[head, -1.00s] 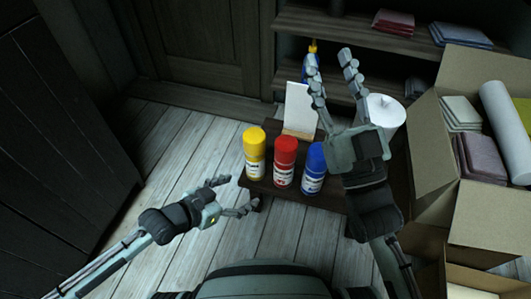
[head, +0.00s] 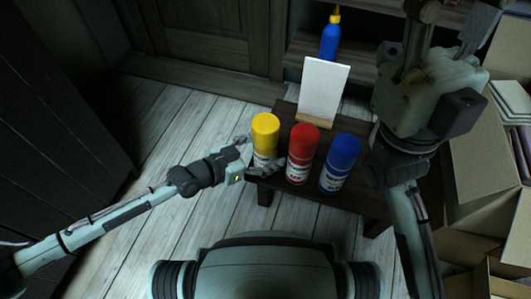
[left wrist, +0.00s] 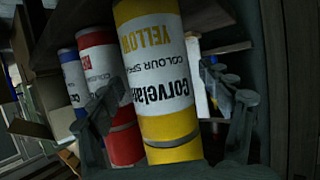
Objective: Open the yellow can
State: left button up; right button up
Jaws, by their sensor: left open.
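The yellow can (head: 265,128) stands upright with its yellow cap on, at the left end of a row on a small dark table (head: 286,112). My left gripper (head: 257,156) is open at the can's lower part, with its fingers on either side. In the left wrist view the yellow can (left wrist: 157,85) fills the space between the spread fingers (left wrist: 165,112); I cannot tell whether they touch it. My right gripper (head: 448,25) is raised at the upper right, fingers apart, with the tips partly cut off.
A red can (head: 301,152) and a blue can (head: 340,163) stand close to the right of the yellow one. A white panel (head: 323,90) stands behind them, with a blue bottle (head: 330,42) further back. Cardboard boxes (head: 465,205) crowd the right. Floor on the left is clear.

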pick_arm(q)
jog(key=shift+w, duration=0.15)
jog(key=shift+c, duration=0.3)
jog(key=c, duration=1.4)
jog(key=shift+c, duration=0.7)
jog(key=shift+r, duration=0.15)
